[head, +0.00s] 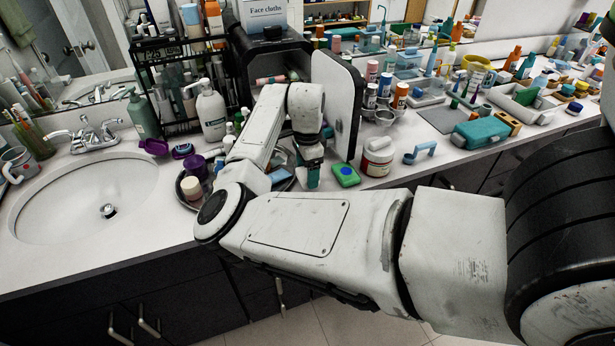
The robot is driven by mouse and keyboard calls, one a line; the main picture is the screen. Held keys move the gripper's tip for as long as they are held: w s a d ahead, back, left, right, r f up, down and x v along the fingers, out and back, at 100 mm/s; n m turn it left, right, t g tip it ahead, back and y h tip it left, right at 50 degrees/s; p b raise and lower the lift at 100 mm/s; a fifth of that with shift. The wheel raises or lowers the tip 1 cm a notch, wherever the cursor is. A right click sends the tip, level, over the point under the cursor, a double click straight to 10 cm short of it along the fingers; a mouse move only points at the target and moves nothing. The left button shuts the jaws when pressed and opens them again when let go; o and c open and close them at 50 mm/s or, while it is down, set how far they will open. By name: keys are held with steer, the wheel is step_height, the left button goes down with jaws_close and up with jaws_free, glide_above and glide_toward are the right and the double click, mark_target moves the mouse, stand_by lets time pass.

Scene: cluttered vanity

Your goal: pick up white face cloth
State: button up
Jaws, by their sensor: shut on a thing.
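I cannot make out a white face cloth in the head view. My gripper (309,166) points down just in front of this door, low over the counter. It is shut on a small teal item (312,180) at its fingertips, whose full shape I cannot tell. My forearm hides part of the cabinet's inside and the counter behind it.
A green sponge-like block (346,175) and a white jar with a red band (377,157) stand right of my gripper. A round dark tray (183,190) with small items lies left. The sink (85,200) is farther left. The counter's right side is crowded.

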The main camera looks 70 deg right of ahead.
steer(key=s+a+r+b, duration=0.1)
steer(key=s+a+r, duration=0.4)
steer(key=s+r, duration=0.5)
steer(key=s, duration=0.3)
steer(key=shift+r, duration=0.15)
steer(key=shift+s, duration=0.1)
